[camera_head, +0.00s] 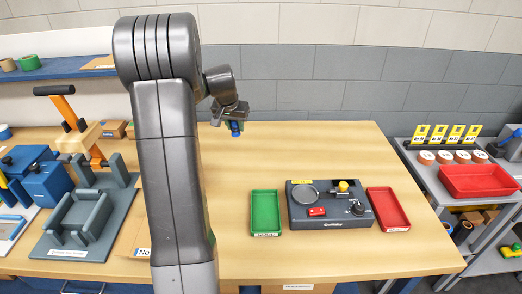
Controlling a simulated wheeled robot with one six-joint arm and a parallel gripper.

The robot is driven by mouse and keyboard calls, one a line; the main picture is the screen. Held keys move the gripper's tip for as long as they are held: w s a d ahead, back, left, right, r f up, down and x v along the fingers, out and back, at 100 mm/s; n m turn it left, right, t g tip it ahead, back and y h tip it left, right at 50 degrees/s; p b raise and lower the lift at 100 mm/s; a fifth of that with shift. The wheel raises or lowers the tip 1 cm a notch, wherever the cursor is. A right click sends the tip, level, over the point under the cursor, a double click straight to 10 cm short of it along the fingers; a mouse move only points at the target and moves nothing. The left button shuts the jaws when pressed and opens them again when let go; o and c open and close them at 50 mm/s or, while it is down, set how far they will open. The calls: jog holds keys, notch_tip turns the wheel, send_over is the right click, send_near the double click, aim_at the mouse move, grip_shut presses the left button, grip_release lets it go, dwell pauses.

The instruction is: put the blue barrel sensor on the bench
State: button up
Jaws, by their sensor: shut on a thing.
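The blue barrel sensor (236,128) is a small blue piece at the end of my arm, above the rear part of the bench. My gripper (234,121) is shut on it, and its fingers hide part of it. The wooden bench (300,150) spans the middle of the view. The sensor seems to be held above the bench top, but I cannot tell how high.
A green tray (264,212), a dark grey device (329,205) and a red tray (388,209) stand at the bench's front right. A grey fixture (88,219) stands at the left. The rear middle and right of the bench are clear.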

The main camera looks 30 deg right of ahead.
notch_tip(320, 180, down, 9)
jog(key=shift+r+p, duration=0.15)
jog(key=shift+p, duration=0.25)
jog(key=shift+f, duration=0.25)
jog(key=o, duration=1)
jog(key=shift+r, duration=0.15)
jog(key=shift+r, duration=0.2)
jog(key=b+v, duration=0.1)
jog(key=v, duration=1)
jog(key=shift+s+a+r, duration=0.1)
jog(key=shift+a+r, duration=0.05)
jog(key=shift+r, duration=0.2)
